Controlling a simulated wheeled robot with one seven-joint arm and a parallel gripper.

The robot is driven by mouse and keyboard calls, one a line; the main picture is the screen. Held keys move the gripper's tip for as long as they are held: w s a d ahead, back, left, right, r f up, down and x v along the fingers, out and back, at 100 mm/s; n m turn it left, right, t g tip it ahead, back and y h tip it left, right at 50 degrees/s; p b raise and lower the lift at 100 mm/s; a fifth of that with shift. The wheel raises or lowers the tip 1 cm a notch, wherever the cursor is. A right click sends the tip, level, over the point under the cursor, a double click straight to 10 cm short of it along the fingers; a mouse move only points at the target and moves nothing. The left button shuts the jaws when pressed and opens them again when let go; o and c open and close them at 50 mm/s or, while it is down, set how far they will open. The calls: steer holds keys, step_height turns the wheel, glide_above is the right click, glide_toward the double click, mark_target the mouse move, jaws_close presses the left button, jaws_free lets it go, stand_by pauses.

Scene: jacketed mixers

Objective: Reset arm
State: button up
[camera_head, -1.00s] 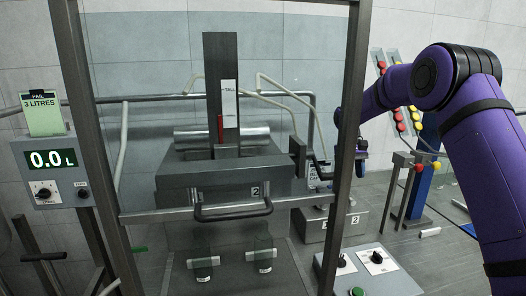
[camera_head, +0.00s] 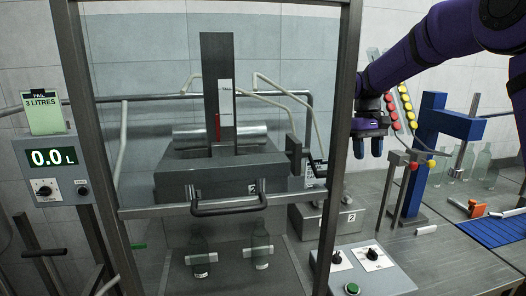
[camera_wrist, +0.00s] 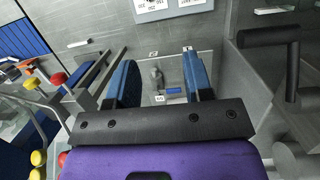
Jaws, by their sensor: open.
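My gripper (camera_head: 368,147) hangs from my purple arm to the right of the framed clear guard, with its blue fingers pointing down. In the wrist view my gripper (camera_wrist: 160,80) shows two blue fingers spread apart with nothing between them. The floor or bench surface and a small block labelled 2 (camera_head: 345,220) lie below it. In the head view the gripper is clear of the guard's right post (camera_head: 347,130) and of the red-knobbed levers (camera_head: 405,165), touching nothing that I can see.
The mixer (camera_head: 225,170) stands behind the guard with its handle (camera_head: 230,206). A control box (camera_head: 365,268) with knobs and a green button sits below. A blue press frame (camera_head: 432,130), bottles (camera_head: 481,162) and a blue mat (camera_head: 495,230) are at right. A 0.0 L display (camera_head: 52,158) is at left.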

steer(key=s+r+m+t, duration=0.1)
steer(key=s+r+t, duration=0.3)
steer(key=s, duration=1)
steer(key=s+r+t, duration=0.1)
steer(key=s+r, duration=0.5)
steer(key=s, duration=0.8)
steer(key=s+d+f+m+t, duration=0.1)
steer(key=s+f, duration=0.3)
steer(key=s, duration=0.6)
steer(key=shift+f+t+y, duration=0.2)
steer(key=shift+t+y, duration=0.2)
steer(key=shift+t, duration=0.4)
steer(key=shift+d, duration=0.1)
